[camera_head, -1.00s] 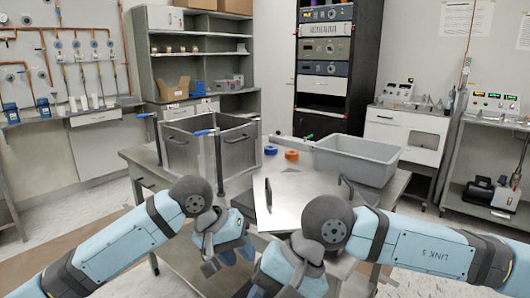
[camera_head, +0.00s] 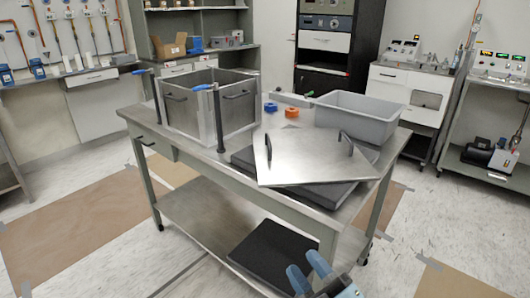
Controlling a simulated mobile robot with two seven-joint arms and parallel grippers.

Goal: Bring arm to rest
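My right gripper (camera_head: 309,272) shows at the bottom edge, right of the middle, in front of the table and low near its lower shelf. Its two blue fingers stand apart with nothing between them. The rest of my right arm is cut off by the picture's edge. My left arm and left gripper are out of view. A steel work table (camera_head: 140,112) on wheels stands ahead. On it are an open metal box (camera_head: 178,114) and a flat metal lid (camera_head: 300,160) with two dark handles, lying on a dark slab.
A grey bin (camera_head: 362,122) stands at the table's right, with blue and orange clamps (camera_head: 291,113) to its left. A dark slab (camera_head: 268,252) lies on the lower shelf (camera_head: 190,205). Instrument benches (camera_head: 410,100) line the back. Floor at left is clear, with brown patches (camera_head: 80,215).

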